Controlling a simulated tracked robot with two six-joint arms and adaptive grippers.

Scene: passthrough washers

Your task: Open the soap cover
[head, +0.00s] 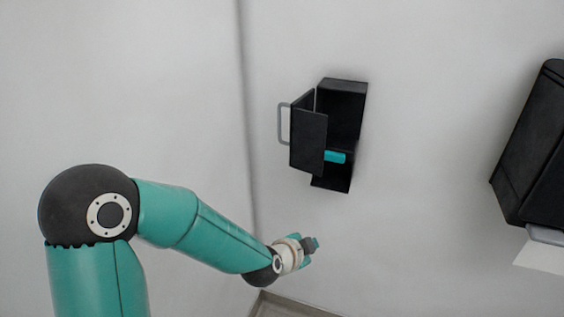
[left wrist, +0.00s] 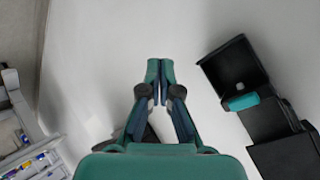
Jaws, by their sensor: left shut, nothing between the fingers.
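The black soap dispenser (head: 347,100) is fixed to the wall, and its cover (head: 308,140) stands swung out to the left with a grey handle (head: 283,124) on its left side. The inside shows, with a teal part (head: 336,157) in it. My left gripper (head: 314,243) is below the dispenser, apart from it. In the left wrist view my left gripper (left wrist: 161,66) is shut and empty. The dispenser (left wrist: 238,60) lies to its right there, with the teal part (left wrist: 242,102) and the cover (left wrist: 285,157). My right gripper is in neither view.
A black paper towel dispenser (head: 535,150) with white paper (head: 540,256) hanging from it is on the wall at the right. A wall corner runs down left of the soap dispenser. Bare wall lies between the two dispensers. A cluttered shelf or cart (left wrist: 35,160) shows at lower left in the wrist view.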

